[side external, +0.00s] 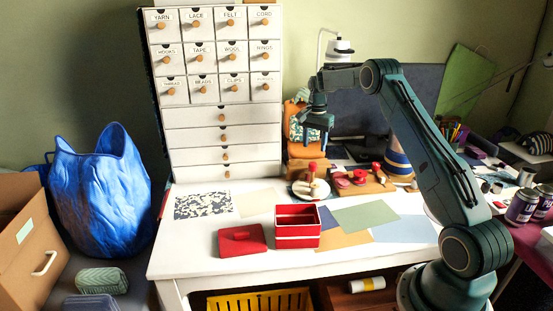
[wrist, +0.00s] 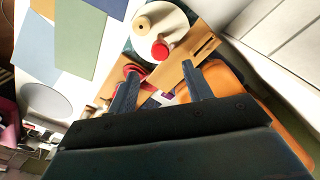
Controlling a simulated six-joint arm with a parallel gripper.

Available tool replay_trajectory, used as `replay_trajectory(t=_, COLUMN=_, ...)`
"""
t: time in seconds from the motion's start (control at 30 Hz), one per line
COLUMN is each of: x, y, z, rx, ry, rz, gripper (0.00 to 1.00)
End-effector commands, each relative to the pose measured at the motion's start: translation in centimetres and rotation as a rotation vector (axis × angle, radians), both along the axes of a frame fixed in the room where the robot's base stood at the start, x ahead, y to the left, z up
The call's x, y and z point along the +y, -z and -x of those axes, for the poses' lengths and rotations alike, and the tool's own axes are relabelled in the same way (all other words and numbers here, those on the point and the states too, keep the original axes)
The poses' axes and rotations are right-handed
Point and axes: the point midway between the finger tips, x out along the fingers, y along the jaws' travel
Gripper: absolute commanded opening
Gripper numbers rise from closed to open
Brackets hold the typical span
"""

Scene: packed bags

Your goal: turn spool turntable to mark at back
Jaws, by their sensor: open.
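My gripper (side external: 310,143) hangs above the turntable, pointing down. In the wrist view my gripper (wrist: 160,70) has its two fingers apart, with nothing between them, short of the red spool. I cannot make out a back mark for certain.
A slotted wooden strip (wrist: 205,42) lies beside the disc. A wooden board with red spools (side external: 375,181) is to its right. The drawer cabinet (side external: 222,115) stands behind left. A red open box (side external: 297,237) and red lid (side external: 242,241) are in front, among flat sheets.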

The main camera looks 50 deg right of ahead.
Motion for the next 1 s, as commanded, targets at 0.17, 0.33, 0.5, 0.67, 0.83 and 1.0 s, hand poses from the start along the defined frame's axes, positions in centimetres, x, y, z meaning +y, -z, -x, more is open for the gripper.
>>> replay_trajectory(t=0.17, x=0.0, y=2.9, z=0.0, rx=0.002, ry=0.000, rz=-0.002, gripper=0.50)
replay_trajectory(t=0.33, x=0.0, y=5.4, z=0.0, rx=0.001, ry=0.000, rz=-0.001, gripper=0.50)
replay_trajectory(t=0.5, x=0.0, y=7.2, z=0.0, rx=0.000, ry=0.000, rz=0.000, gripper=0.50)
replay_trajectory(t=0.67, x=0.0, y=8.0, z=0.0, rx=0.000, ry=0.000, rz=0.000, gripper=0.50)
replay_trajectory(t=0.83, x=0.0, y=8.3, z=0.0, rx=-0.001, ry=0.000, rz=0.001, gripper=0.50)
replay_trajectory(t=1.0, x=0.0, y=8.3, z=0.0, rx=-0.001, ry=0.000, rz=0.001, gripper=0.50)
